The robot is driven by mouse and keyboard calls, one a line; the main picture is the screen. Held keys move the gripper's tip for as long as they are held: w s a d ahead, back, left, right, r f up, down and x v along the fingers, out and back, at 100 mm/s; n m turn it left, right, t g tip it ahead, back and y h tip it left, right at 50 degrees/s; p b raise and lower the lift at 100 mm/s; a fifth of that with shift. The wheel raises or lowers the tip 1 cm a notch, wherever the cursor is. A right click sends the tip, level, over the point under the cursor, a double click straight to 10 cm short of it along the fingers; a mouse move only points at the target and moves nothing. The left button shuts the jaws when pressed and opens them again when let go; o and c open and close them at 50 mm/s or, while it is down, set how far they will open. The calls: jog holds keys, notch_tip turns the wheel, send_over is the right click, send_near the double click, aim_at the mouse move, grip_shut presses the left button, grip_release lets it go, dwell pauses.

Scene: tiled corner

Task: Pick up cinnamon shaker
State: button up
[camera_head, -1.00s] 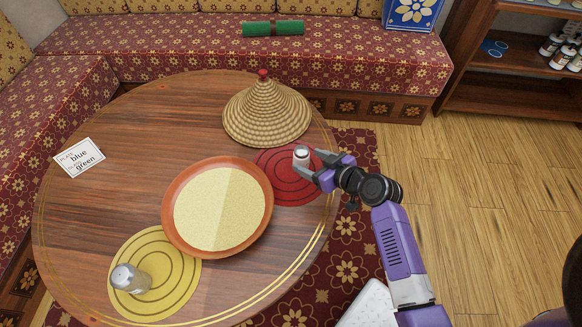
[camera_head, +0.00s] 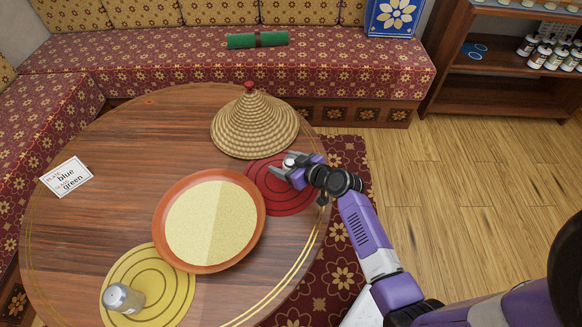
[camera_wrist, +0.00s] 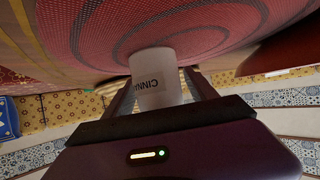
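The cinnamon shaker (camera_wrist: 158,80) is a small white container, and the start of its lettering, "CINN", shows in the wrist view. In the head view its pale top (camera_head: 290,160) shows at the red round mat (camera_head: 278,200). My gripper (camera_head: 291,170) reaches in from the right, with its fingers on either side of the shaker. In the wrist view, narrow gaps seem to show between the shaker and the fingers, so my gripper looks open around it. The shaker's lower part is hidden in the head view.
A woven cone lid (camera_head: 252,125) stands just behind the red mat. An orange-rimmed plate (camera_head: 160,222) lies to the left. Another shaker (camera_head: 122,298) stands on a yellow mat (camera_head: 176,292) at front left. A card (camera_head: 66,177) lies at the table's left.

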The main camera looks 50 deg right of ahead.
grip_shut()
